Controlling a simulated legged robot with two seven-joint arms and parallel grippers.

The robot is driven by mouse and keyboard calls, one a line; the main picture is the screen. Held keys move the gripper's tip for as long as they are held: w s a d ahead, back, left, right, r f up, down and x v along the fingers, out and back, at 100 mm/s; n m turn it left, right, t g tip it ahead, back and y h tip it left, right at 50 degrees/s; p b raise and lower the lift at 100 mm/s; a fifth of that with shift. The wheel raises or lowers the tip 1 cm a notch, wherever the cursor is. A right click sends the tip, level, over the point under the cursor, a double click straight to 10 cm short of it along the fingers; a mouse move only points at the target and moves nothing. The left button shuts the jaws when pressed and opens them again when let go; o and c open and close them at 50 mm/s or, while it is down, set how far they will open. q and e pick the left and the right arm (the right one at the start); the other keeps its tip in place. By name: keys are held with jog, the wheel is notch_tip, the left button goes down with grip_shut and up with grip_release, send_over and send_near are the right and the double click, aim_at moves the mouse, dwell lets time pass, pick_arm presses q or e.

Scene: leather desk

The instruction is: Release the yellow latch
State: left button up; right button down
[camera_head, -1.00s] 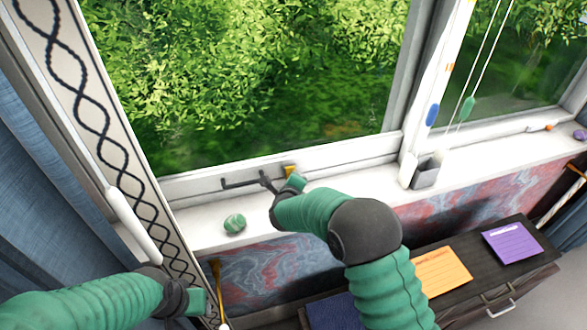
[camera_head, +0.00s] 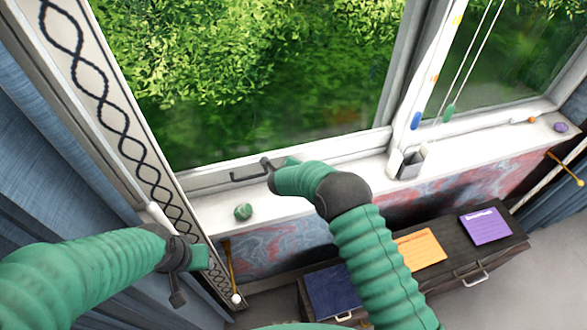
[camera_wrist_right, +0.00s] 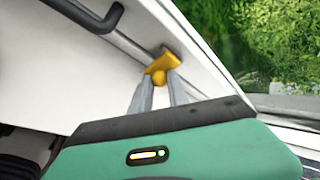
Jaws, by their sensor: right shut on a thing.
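The yellow latch (camera_wrist_right: 162,66) shows in the right wrist view on the white window frame, beside the dark handle bar (camera_wrist_right: 92,14). My right gripper (camera_wrist_right: 157,85) has its two grey fingers at the rounded lower end of the latch and is shut on it. In the head view my right gripper (camera_head: 268,166) is at the window's lower rail, by the dark handle bar (camera_head: 247,176), and the latch is hidden behind it. My left gripper (camera_head: 180,285) hangs at the lower left, away from the window, and its fingers are too unclear to judge.
A green striped stone-like object (camera_head: 243,211) lies on the white sill (camera_head: 300,205) left of my right arm. A dark cabinet (camera_head: 450,258) with orange and purple notes is below.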

jog(key=shift+a+r, duration=0.1)
jog(key=shift+a, duration=0.2)
jog(key=c, duration=1.4)
grip_release()
pick_arm(q)
jog(key=shift+a, duration=0.35)
pick_arm(e)
jog(key=shift+o, duration=0.6)
jog(key=shift+a, duration=0.1)
jog(key=shift+s+r, duration=0.15)
jog(key=shift+s, duration=0.05)
pick_arm(q)
jog(key=b+x, duration=0.3)
jog(key=shift+s+d, duration=0.1)
jog(key=shift+s, duration=0.3)
pick_arm(e)
jog(key=v, duration=1.6)
jog(key=shift+a, duration=0.1)
